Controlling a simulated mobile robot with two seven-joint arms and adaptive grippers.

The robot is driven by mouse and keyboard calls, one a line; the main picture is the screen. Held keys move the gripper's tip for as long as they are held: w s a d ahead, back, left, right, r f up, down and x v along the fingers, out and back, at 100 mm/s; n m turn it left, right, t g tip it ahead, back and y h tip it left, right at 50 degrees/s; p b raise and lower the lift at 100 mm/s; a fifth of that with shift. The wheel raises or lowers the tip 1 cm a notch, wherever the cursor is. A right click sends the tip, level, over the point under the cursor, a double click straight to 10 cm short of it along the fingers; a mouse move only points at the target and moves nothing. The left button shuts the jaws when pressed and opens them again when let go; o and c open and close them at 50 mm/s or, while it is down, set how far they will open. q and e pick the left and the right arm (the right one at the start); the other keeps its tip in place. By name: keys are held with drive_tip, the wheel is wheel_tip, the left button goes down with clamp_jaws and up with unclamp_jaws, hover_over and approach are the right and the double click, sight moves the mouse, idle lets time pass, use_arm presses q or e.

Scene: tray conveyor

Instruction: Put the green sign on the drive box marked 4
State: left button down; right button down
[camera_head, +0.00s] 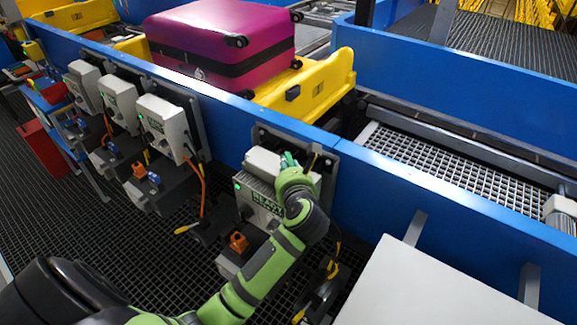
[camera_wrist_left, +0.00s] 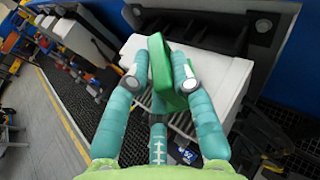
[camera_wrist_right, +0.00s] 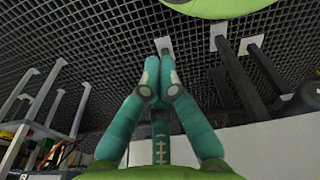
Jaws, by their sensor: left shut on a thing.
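My left gripper (camera_head: 288,161) is at the top of the nearest drive box (camera_head: 262,178), a white box with a green light and a dark panel. In the left wrist view its fingers (camera_wrist_left: 160,78) are shut on the green sign (camera_wrist_left: 161,65), a thin green plate. The sign is in front of the white box (camera_wrist_left: 220,78); whether they touch, I cannot tell. The sign is mostly hidden in the head view. No number 4 is legible on any box. My right gripper (camera_wrist_right: 162,55) is shut and empty above the dark grating.
Three more drive boxes (camera_head: 165,125) (camera_head: 117,100) (camera_head: 83,86) hang along the blue conveyor side (camera_head: 400,185). A magenta suitcase (camera_head: 215,35) lies in a yellow tray (camera_head: 325,85). A white surface (camera_head: 430,290) stands at the front right.

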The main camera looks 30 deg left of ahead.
use_arm(q)
drive_tip(key=shift+f, duration=0.7)
drive_tip(key=c, duration=1.1)
unclamp_jaws()
drive_tip(key=shift+o, duration=0.2)
use_arm(e)
drive_tip(key=shift+s+d+f, duration=0.1)
drive_tip(key=shift+s, duration=0.65)
use_arm(q)
drive_tip(key=shift+r, duration=0.1)
use_arm(e)
drive_tip(key=shift+w, duration=0.1)
use_arm(q)
drive_tip(key=shift+r, duration=0.35)
drive_tip(key=b+v, duration=0.3)
drive_tip(key=v, duration=0.9)
use_arm(e)
drive_tip(key=shift+w+f, duration=0.1)
drive_tip(key=shift+f, duration=1.3)
